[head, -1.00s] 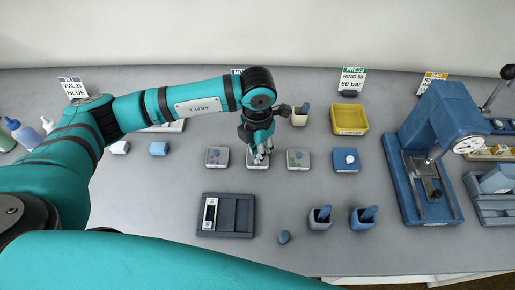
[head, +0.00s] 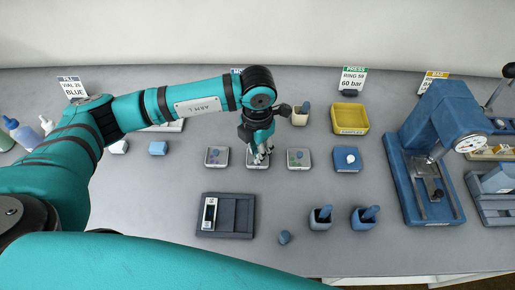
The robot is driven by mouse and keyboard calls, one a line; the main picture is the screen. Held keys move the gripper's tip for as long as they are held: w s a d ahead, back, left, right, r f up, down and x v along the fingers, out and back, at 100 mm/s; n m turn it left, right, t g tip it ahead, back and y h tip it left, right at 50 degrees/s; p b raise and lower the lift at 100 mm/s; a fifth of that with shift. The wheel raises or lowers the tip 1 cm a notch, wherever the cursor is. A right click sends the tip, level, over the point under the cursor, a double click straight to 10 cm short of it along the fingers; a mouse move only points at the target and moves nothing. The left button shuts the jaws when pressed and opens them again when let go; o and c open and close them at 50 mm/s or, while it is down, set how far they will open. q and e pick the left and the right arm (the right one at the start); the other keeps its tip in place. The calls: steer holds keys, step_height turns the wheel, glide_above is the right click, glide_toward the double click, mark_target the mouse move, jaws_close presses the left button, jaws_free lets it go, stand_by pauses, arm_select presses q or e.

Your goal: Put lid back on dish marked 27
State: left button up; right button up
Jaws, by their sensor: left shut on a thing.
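Three small square dishes stand in a row at mid-table: a left dish (head: 217,157), a middle dish (head: 257,166) and a right dish (head: 299,159). Their markings are too small to read, so I cannot tell which is 27. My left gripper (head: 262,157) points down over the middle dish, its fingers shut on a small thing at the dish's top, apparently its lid. The fingers hide most of that thing, and I cannot tell whether it rests fully on the dish. My right gripper is not in view.
A blue block with a white top piece (head: 346,158) stands right of the dishes, with a yellow tray (head: 350,119) behind it. A blue press (head: 430,150) stands further right.

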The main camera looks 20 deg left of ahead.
arm_select(q)
steer(key=o, duration=1.3)
steer(key=shift+r+p, duration=1.35)
steer(key=shift+r, duration=1.65)
jaws_close()
